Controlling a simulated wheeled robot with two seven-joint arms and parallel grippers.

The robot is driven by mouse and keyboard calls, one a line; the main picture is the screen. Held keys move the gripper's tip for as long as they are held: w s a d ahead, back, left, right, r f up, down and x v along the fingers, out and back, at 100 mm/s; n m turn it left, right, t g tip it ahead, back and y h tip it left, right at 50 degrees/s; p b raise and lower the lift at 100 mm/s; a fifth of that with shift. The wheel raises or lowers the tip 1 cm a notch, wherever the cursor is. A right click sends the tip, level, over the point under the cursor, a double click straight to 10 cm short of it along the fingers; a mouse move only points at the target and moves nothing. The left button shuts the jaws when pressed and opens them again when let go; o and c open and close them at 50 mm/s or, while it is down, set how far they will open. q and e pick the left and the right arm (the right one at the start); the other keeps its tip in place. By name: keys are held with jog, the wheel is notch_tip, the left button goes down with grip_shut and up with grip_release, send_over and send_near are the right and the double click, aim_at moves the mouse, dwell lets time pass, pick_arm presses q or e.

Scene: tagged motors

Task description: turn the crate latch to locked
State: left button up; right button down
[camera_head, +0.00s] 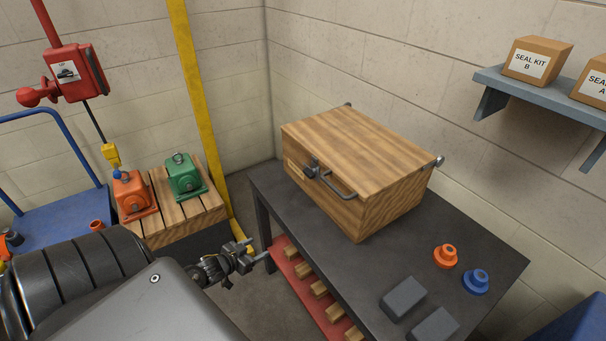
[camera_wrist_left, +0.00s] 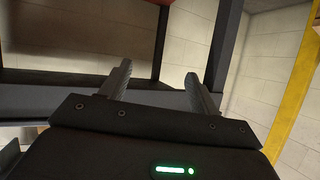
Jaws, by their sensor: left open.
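The wooden crate (camera_head: 375,195) stands with its lid closed on the dark table. Its grey latch (camera_head: 312,169) sits on the front face near the upper left, beside a curved bar handle (camera_head: 338,187). The latch is too small to tell its setting. My left gripper (camera_head: 262,249) is left of the table's near-left edge, lower than the crate and apart from it. In the left wrist view its two fingers (camera_wrist_left: 157,88) are spread with nothing between them. The crate does not show clearly in that view. My right gripper is not in view.
The dark table (camera_head: 300,240) also bears an orange ring part (camera_head: 446,256), a blue one (camera_head: 475,282) and two grey blocks (camera_head: 404,298). A red lower shelf (camera_head: 288,262) holds wooden pieces. Orange (camera_head: 135,195) and green (camera_head: 185,178) motors stand on a pallet at left. A yellow post (camera_head: 200,100) rises behind.

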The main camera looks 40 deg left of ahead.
pick_arm(q)
jog(key=w+r+m+t+h, duration=0.1)
jog(key=w+r+t+h, duration=0.35)
jog(key=r, duration=1.15)
jog(key=m+h, duration=0.1)
jog(key=m, duration=0.1)
send_near(306, 174)
jog(key=p+x, duration=0.1)
jog(key=x, duration=0.7)
jog(key=shift+w+d+f+p, duration=0.1)
jog(key=shift+w+p, duration=0.2)
jog(key=shift+p, duration=0.05)
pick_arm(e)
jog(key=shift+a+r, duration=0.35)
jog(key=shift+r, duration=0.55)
pick_arm(q)
jog(key=c, duration=1)
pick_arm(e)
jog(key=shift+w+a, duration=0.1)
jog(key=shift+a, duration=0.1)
